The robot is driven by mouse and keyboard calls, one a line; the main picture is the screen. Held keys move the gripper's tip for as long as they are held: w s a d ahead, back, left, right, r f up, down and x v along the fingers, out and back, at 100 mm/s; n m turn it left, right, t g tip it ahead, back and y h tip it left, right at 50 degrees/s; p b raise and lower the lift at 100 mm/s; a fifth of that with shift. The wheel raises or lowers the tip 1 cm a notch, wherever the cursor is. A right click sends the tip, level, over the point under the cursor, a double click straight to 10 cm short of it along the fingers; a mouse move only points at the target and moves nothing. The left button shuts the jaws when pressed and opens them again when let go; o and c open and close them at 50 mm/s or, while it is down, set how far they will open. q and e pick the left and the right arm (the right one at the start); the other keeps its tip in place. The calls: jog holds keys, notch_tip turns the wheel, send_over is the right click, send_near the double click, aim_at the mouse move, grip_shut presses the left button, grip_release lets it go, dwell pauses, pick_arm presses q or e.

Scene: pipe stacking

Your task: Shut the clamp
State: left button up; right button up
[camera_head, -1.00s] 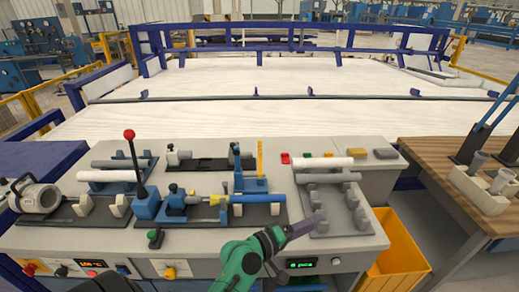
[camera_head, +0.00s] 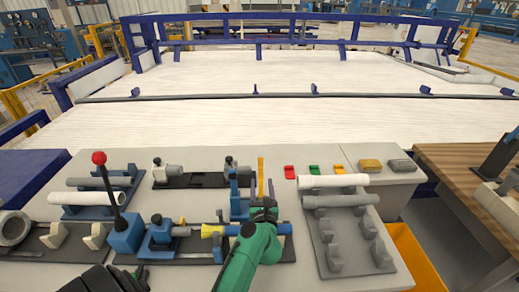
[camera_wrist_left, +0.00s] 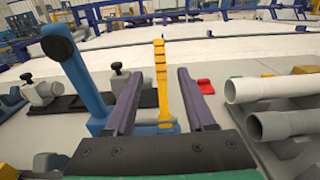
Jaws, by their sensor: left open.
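The clamp's yellow upright lever (camera_head: 260,172) stands on the blue clamp body (camera_head: 238,205) at the middle of the bench. My left gripper (camera_head: 262,189) is at the clamp, its green wrist hiding part of the body and of the blue pipe (camera_head: 286,228). In the left wrist view, my two purple fingers (camera_wrist_left: 158,74) are open and apart, with the yellow lever (camera_wrist_left: 160,85) upright between them. I see a gap on each side of the lever. A blue post (camera_wrist_left: 82,75) stands left of the fingers.
A tall lever with a red knob (camera_head: 99,158) stands left of the clamp. White and grey pipes lie on a grey rack (camera_head: 328,252) at right. Red (camera_head: 290,172) and green (camera_head: 314,170) pieces lie behind. A yellow bin (camera_head: 412,262) is below the bench's right side.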

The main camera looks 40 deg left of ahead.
aim_at(260, 160)
pick_arm(q)
jog(key=w+a+r, duration=0.1)
jog(key=w+a+r+p, duration=0.1)
jog(key=w, duration=0.1)
jog(key=shift+a, duration=0.2)
jog(key=shift+x, duration=1.2)
jog(key=x, duration=0.3)
jog(key=f+b+x, duration=0.1)
jog(key=x, duration=0.2)
jog(key=shift+w+a+f, duration=0.1)
jog(key=shift+w+f, duration=0.1)
jog(key=shift+w+a+r, duration=0.1)
jog(key=shift+w+a, duration=0.05)
jog(key=shift+w, duration=0.05)
jog(key=shift+r, duration=0.1)
pick_arm(e)
jog(key=shift+s+d, duration=0.3)
jog(key=shift+s, duration=0.3)
